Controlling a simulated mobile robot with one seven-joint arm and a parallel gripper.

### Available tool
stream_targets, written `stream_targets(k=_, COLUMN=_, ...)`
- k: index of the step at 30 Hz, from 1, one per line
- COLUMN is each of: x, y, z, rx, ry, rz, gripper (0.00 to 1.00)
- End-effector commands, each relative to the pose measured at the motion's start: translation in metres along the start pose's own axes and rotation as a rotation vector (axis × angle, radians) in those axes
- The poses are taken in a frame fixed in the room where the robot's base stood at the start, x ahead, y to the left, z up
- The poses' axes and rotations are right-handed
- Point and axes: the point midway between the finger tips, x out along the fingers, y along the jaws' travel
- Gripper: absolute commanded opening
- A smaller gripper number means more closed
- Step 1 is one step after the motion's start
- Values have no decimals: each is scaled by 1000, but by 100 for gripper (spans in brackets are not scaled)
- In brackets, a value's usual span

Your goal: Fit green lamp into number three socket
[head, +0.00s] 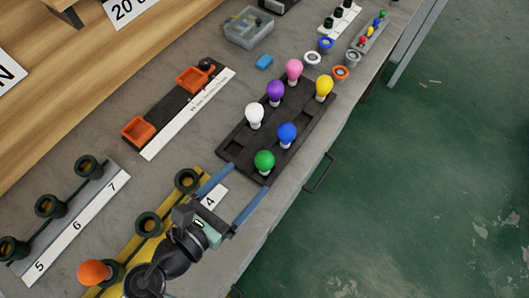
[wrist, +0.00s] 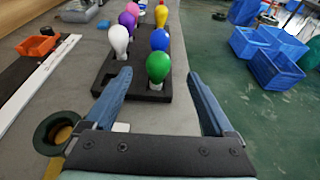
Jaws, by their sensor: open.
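The green lamp (head: 264,160) stands bulb up in the near end of the black tray (head: 236,150). It also shows in the wrist view (wrist: 158,66), just beyond and between my fingertips. My gripper (head: 248,180) is open and empty, its blue fingers pointing at the lamp without visibly touching it. The yellow socket strip (head: 207,188) lies partly under my arm. Its end socket (head: 187,180), beside the label 4 (head: 211,200), is empty. The socket before it (head: 149,225) looks empty and is probably number three; its label is hidden by my arm. An orange lamp (head: 95,272) sits further down the strip.
White, blue (head: 287,134), purple, pink and yellow lamps stand in the same tray close to the green one. A second strip with sockets 5, 6, 7 (head: 76,226) lies at left. Orange bins (head: 138,130) are behind. The bench edge drops off at right.

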Motion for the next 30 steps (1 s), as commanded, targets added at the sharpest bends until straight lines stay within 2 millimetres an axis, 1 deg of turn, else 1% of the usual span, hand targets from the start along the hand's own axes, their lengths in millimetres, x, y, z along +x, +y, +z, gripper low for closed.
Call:
stream_targets(k=1, x=10, y=0, z=-1, rx=2, ry=0, rz=-3, gripper=88)
stream_targets(k=3, x=22, y=0, z=-1, rx=3, ry=-1, rz=-2, gripper=88)
stream_targets(k=6, x=32, y=0, z=-1, rx=3, ry=1, rz=-1, gripper=88)
stream_targets(k=11, x=42, y=1, z=-2, rx=4, ry=0, rz=0, gripper=88)
stream_targets(k=16, x=67, y=2, z=-10, rx=4, ry=1, rz=-2, gripper=88)
stream_targets(k=19, x=80, y=2, z=-9, rx=6, ry=1, rz=0, gripper=88)
stream_targets(k=23, x=88, y=2, z=-9, rx=5, ry=2, rz=2, gripper=88)
stream_targets(k=29, x=88, y=2, z=-8, rx=4, ry=2, rz=2, gripper=88)
stream_targets(k=30, x=88, y=2, z=-8, rx=4, ry=2, rz=2, gripper=83)
